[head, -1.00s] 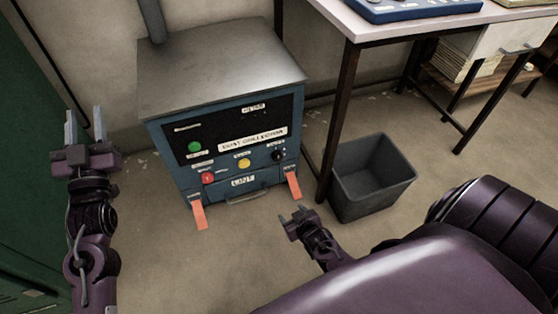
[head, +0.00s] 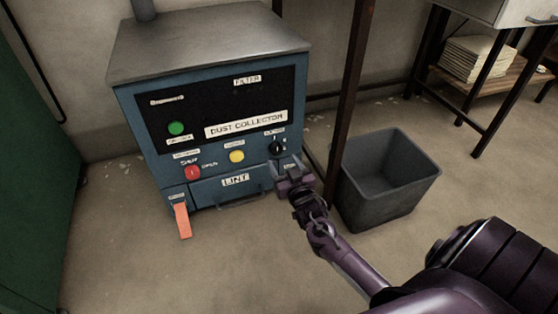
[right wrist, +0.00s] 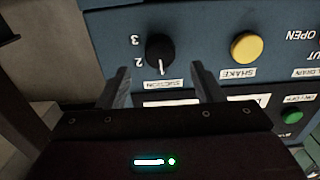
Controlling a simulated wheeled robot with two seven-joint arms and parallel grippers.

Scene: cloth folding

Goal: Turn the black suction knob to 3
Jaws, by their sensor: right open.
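The black suction knob (head: 277,147) is at the right of the blue dust collector's (head: 155,165) front panel. In the right wrist view the knob (right wrist: 160,50) is round, and its white line points down toward the suction label. Marks 2 and 3 show to its left there. My right gripper (head: 290,172) is just below the knob in the head view. In the right wrist view my right gripper (right wrist: 163,82) is open, its fingers apart with nothing between them, pointing at the panel near the knob. No contact is visible. My left gripper is out of view.
A yellow button (head: 236,156) sits left of the knob, with a red button (head: 192,172) and a green one (head: 176,128) farther left. A table leg (head: 350,95) and a grey bin (head: 390,180) stand close on the right. An orange tab (head: 182,220) hangs at lower left.

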